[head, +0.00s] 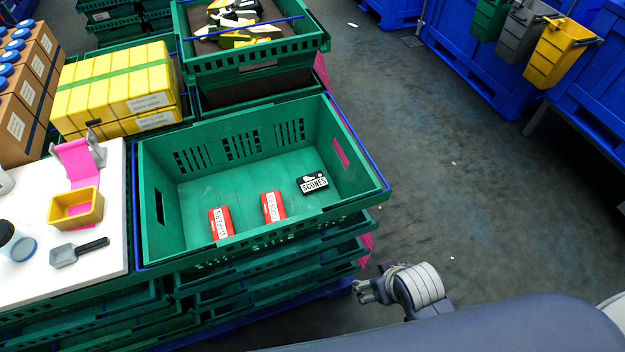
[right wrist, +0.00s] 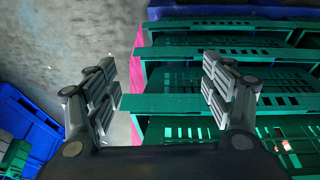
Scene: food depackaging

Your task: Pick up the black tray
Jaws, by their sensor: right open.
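The black tray (head: 313,183), labelled SCONES, lies in the right part of the open green crate (head: 160,165). Two red packs lie to its left: one (head: 273,206) near the crate's middle and one (head: 221,222) nearer the front left. My right gripper (head: 362,289) is outside the crate, below and right of its front corner, apart from the black tray. In the right wrist view my right gripper (right wrist: 163,92) is open and empty, with green crates beyond its fingers. My left gripper is not in view.
The crate sits on a stack of green crates (head: 270,283). A white worktop (head: 105,270) with a yellow container (head: 76,208) and a scoop (head: 78,252) adjoins its left. Another filled crate (head: 315,40) stands behind. The floor (head: 440,170) at right is largely clear.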

